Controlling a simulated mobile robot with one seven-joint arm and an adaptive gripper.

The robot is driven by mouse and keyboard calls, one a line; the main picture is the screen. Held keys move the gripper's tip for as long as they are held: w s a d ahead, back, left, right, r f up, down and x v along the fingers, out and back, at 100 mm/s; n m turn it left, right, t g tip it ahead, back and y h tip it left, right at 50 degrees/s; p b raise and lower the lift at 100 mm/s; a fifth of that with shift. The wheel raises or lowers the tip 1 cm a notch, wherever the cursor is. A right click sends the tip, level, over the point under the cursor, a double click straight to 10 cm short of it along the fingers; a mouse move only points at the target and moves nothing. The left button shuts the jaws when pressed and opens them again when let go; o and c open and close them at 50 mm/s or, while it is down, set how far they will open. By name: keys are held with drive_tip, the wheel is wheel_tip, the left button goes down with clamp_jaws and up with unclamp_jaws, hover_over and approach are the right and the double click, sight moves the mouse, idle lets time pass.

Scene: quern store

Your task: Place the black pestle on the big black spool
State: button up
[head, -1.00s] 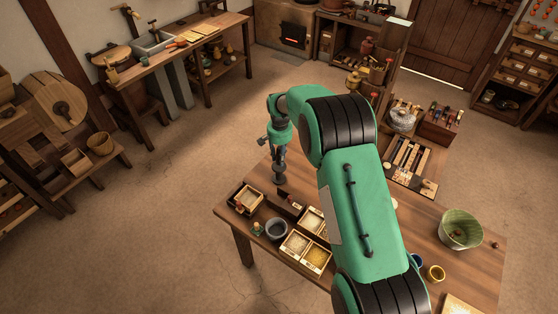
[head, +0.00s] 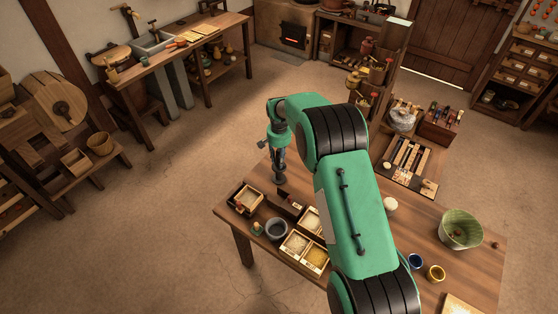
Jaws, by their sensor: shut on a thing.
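My gripper (head: 279,153) points down over the far left part of the wooden table (head: 425,215). It is shut on a dark upright thing, which looks like the black pestle (head: 279,167). A dark, wider round shape (head: 280,180) shows directly under it and may be the big black spool. At this size I cannot tell where the pestle ends and the spool starts, or whether they touch. My green arm hides the middle of the table.
Near the gripper are a small wooden box (head: 246,199), a grey bowl (head: 276,229) and trays of grain (head: 296,242).

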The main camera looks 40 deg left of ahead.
drive_tip(key=shift+f, duration=0.25)
drive_tip(key=shift+f, duration=0.15)
drive_tip(key=o, duration=1.2)
wheel_tip(320, 180, up, 12)
drive_tip(key=shift+r, duration=0.15)
idle(0.6)
